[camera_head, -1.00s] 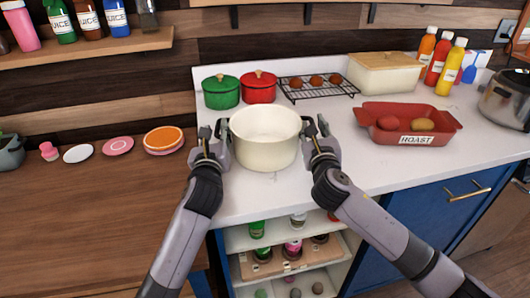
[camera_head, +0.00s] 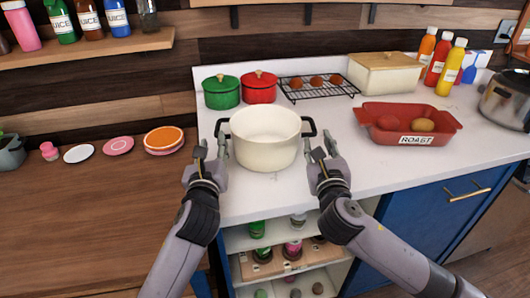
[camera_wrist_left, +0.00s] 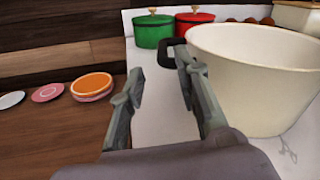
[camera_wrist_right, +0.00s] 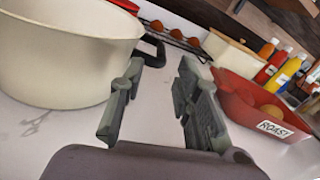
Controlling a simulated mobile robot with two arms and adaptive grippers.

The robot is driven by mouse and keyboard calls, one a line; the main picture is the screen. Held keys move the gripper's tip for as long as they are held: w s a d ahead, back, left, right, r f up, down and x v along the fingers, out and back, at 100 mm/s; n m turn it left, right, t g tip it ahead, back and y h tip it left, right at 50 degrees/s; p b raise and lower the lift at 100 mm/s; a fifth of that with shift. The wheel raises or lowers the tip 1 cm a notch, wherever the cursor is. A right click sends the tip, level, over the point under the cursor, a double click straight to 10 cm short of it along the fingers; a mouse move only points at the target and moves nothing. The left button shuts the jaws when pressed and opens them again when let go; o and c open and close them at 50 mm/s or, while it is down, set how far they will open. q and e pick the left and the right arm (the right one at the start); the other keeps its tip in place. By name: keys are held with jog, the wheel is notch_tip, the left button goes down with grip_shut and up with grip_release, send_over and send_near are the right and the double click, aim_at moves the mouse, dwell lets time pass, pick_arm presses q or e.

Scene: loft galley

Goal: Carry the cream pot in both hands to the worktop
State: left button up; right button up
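The cream pot (camera_head: 266,150) stands upright on the white worktop (camera_head: 262,193), with a dark handle on each side. It also shows in the left wrist view (camera_wrist_left: 255,80) and the right wrist view (camera_wrist_right: 55,58). My left gripper (camera_head: 211,152) is open and empty, just in front of the pot's left handle (camera_head: 221,127). My right gripper (camera_head: 321,156) is open and empty, in front of the right handle (camera_head: 310,127). In both wrist views, the fingers are apart with nothing between them.
Green pot (camera_head: 221,92) and red pot (camera_head: 259,87) stand behind, beside a rack (camera_head: 318,88) of brown round items. A red roasting dish (camera_head: 452,126) stands to the right. Plates (camera_head: 118,146) lie on the wooden counter (camera_head: 85,215) at left. An open shelf unit is below.

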jog(key=shift+s+d, duration=0.1)
jog(key=shift+s, duration=2.2)
